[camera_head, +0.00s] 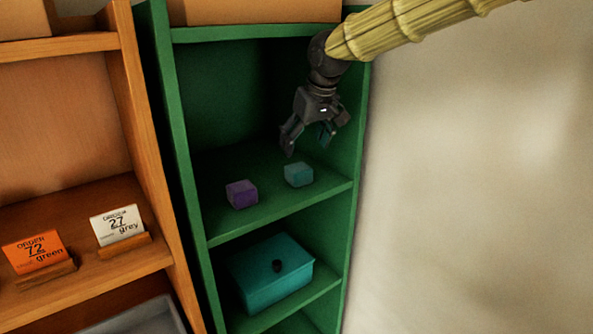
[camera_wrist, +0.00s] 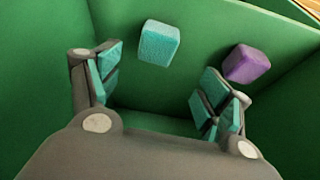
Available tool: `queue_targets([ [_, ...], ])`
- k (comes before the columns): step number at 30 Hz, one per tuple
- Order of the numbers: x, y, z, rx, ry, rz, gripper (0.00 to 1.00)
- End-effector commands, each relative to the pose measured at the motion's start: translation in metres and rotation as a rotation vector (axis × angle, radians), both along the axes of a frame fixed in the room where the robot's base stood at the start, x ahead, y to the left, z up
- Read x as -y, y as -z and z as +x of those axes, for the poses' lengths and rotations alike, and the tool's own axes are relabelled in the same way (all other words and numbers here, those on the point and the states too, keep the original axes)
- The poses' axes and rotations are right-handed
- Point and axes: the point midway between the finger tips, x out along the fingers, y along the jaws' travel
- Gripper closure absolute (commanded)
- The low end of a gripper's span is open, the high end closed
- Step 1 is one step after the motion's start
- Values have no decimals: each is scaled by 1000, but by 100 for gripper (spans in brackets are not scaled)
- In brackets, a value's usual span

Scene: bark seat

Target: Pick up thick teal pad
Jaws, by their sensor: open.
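The thick teal pad (camera_head: 299,174) is a small block on the middle shelf of the green shelf unit, towards its right side. My gripper (camera_head: 307,146) is open and empty, above the pad and apart from it in the head view. In the wrist view the teal pad (camera_wrist: 159,43) lies beyond the open fingers (camera_wrist: 155,88), with nothing hiding it. A purple block (camera_head: 241,194) sits to the left of the pad on the same shelf; it also shows in the wrist view (camera_wrist: 246,64), right of the pad.
The green shelf unit (camera_head: 358,160) has side walls close around my gripper. A teal lidded box (camera_head: 262,288) stands on the shelf below. An orange wooden shelf (camera_head: 150,190) at left holds an orange card (camera_head: 35,252) and a white card (camera_head: 117,225).

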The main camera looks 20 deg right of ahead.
Motion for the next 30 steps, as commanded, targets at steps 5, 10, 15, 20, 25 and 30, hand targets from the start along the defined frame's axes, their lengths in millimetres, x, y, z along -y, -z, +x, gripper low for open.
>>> queue_targets([
  [5,5,22,9,-6,8,1,21],
  [10,5,39,15,-4,9,0,21],
  [15,3,47,18,-3,10,1,21],
  [20,2,51,21,-3,7,0,21],
  [25,0,65,27,-5,7,0,21],
  [30,-1,81,34,-4,6,0,21],
])
